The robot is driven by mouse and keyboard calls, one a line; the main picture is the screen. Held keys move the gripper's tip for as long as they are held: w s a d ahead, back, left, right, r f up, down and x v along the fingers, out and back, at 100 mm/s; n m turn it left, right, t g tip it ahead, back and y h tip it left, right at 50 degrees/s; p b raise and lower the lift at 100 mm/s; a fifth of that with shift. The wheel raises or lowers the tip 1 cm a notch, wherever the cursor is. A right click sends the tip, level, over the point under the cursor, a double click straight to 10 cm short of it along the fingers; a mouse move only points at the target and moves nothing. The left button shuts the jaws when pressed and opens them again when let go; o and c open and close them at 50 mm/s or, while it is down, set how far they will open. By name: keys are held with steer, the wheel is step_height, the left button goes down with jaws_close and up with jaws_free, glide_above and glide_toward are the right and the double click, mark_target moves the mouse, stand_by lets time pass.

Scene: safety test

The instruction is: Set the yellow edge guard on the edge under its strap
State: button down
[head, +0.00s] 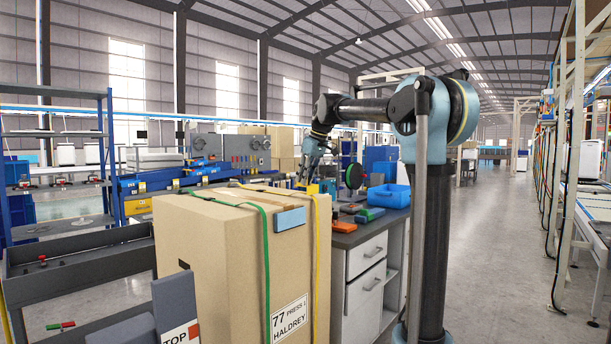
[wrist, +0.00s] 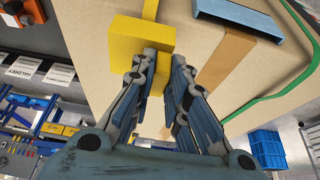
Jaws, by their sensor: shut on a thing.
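The yellow edge guard (wrist: 128,50) is a blocky yellow piece at the fingertips of my gripper (wrist: 158,75) in the wrist view. My gripper is shut on it; the fingers hide part of the guard. The yellow strap (wrist: 150,9) runs up to the guard in that view. I cannot tell whether the guard is under the strap or seated on the edge. In the head view my gripper (head: 309,178) is at the far top edge of the large cardboard box (head: 210,255). The yellow strap (head: 315,260) also runs down the box's near face there.
A green strap (head: 266,265) circles the box. A blue edge guard (head: 290,219) sits on its near top edge. Open floor lies to the right.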

steer(key=shift+f, duration=1.35)
steer(key=shift+s+f, duration=0.35)
steer(key=shift+f, duration=0.3)
steer(key=shift+w+f, duration=0.35)
steer(key=shift+f, duration=0.15)
steer(key=c, duration=1.5)
jaws_free()
steer(key=shift+o, duration=0.3)
steer(key=shift+o, duration=1.3)
